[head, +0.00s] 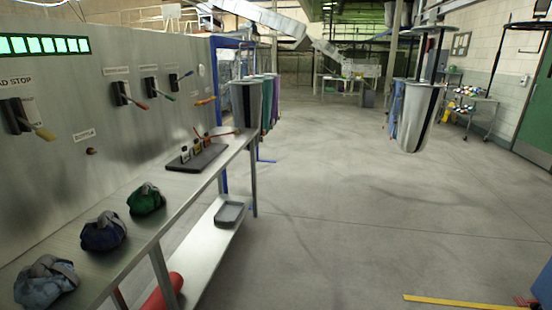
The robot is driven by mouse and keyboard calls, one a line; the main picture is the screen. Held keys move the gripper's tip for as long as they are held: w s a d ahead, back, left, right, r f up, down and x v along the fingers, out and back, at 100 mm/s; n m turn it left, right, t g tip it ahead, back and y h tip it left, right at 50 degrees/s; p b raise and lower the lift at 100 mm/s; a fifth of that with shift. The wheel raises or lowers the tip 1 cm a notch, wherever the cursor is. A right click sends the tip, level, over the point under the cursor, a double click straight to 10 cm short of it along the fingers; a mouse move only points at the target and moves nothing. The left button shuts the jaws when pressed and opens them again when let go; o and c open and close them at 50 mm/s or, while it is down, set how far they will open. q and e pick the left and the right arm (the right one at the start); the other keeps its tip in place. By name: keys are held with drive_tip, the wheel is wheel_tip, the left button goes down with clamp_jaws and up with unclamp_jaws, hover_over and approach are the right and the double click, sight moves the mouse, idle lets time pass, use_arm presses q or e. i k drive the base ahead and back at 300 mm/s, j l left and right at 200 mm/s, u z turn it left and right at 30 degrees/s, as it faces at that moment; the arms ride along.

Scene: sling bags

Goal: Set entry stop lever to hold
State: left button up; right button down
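A grey metal panel (60,190) on the left carries several levers on dark mounts. The nearest lever (42,132) has a yellow handle slanting down to the right; its cut-off label ends in "AD STOP". Farther along are a lever with a red-orange handle (136,102), one with a teal handle (164,95) and one with a red-tipped handle (184,76). An orange handle (205,101) sits lower at the far end. The labels above these are too small to read, so I cannot tell which is the entry stop lever. Neither gripper is in view.
A metal bench (170,215) below the panel holds grey, blue and green bundles (146,199) and a dark block with small tags (197,157). A grey tray (230,213) and red roll (163,293) are below. Bags (416,115) hang at right. The floor between is open.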

sight(168, 97)
drive_tip(key=i+u, duration=0.25)
drive_tip(key=i, duration=0.2)
drive_tip(key=i+l+u, duration=0.25)
drive_tip(key=i, duration=0.15)
drive_tip(key=i+l+u, duration=0.3)
drive_tip(key=i, duration=0.15)
drive_tip(key=i+l+u, duration=0.3)
drive_tip(key=u, duration=0.15)
drive_tip(key=i+l+u, duration=0.65)
drive_tip(key=l+u, duration=0.2)
